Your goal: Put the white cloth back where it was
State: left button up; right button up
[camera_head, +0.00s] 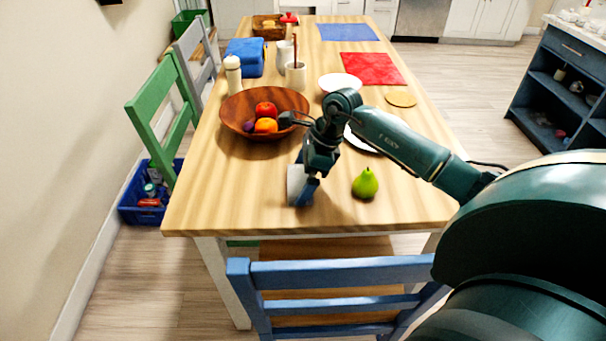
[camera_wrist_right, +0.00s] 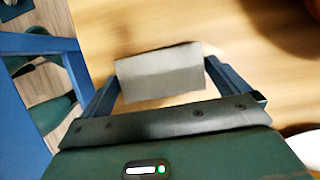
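The white cloth (camera_head: 296,184), a small folded block, is at my right gripper (camera_head: 308,188), low over the near part of the wooden table. In the right wrist view the cloth (camera_wrist_right: 160,72) spans the space between the two widely spaced blue fingers of my right gripper (camera_wrist_right: 162,75), and both fingertips appear to touch its ends. Whether its underside touches the table cannot be told. My left gripper is not in view.
A green pear (camera_head: 365,184) stands right of the gripper. A wooden bowl (camera_head: 236,118) of fruit is behind it to the left. A white plate (camera_head: 360,143) is partly hidden by my arm. A blue chair (camera_head: 335,270) stands at the near edge. The table's near left is clear.

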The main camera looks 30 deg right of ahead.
jog(key=shift+r, duration=0.1)
jog(key=v, duration=1.2)
